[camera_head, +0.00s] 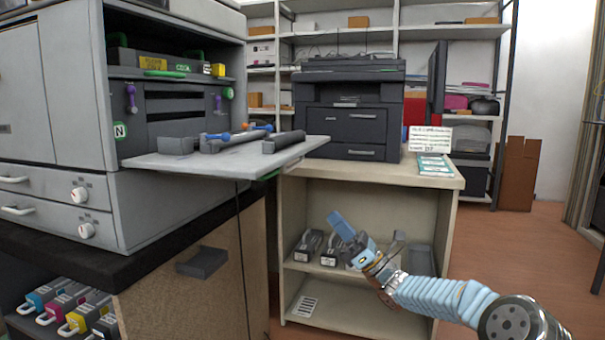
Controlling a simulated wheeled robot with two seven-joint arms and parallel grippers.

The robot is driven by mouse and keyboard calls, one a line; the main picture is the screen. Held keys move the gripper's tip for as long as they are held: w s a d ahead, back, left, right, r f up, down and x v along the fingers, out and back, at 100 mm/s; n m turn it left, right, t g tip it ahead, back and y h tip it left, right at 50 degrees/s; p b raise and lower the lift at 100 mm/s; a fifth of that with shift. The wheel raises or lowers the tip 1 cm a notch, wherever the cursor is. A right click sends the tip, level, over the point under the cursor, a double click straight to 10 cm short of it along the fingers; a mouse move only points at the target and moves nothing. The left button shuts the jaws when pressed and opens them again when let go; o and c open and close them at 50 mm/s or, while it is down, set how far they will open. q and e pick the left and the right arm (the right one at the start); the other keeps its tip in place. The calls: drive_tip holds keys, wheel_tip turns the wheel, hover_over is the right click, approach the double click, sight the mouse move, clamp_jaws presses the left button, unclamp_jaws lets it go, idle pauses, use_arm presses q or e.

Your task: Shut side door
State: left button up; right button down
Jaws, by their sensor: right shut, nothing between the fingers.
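The grey side door (225,160) of the large printer (60,90) is folded down and lies flat, sticking out to the right below an open bay (170,105). A dark roller (284,141), a blue-ended bar (222,136) and a grey block (176,145) rest on it. Inside the bay are purple levers, green tabs and a yellow label. My right gripper (341,225) is shut and empty, in front of the open shelf, below and right of the door, not touching it. My left gripper is not in view.
A black printer (348,115) and a small sign (430,139) stand on the beige shelf unit (400,176) just right of the door. Boxed cartridges (308,245) sit on its shelf. Coloured cartridges (75,318) are low left. The floor (520,240) at right is clear.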

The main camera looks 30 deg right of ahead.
drive_tip(key=r+n+g+y, duration=0.2)
drive_tip(key=n, duration=0.1)
drive_tip(key=p, duration=0.1)
approach(297, 164)
drive_tip(key=shift+n, duration=0.3)
drive_tip(key=x, duration=0.4)
drive_tip(key=shift+w, duration=0.15)
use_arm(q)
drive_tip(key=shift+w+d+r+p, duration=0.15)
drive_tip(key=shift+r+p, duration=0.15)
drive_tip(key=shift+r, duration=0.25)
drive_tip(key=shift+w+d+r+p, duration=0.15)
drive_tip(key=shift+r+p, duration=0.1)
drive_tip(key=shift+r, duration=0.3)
use_arm(e)
drive_tip(key=shift+r, duration=1.85)
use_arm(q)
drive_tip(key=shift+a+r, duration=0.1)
use_arm(e)
drive_tip(key=shift+r, duration=0.1)
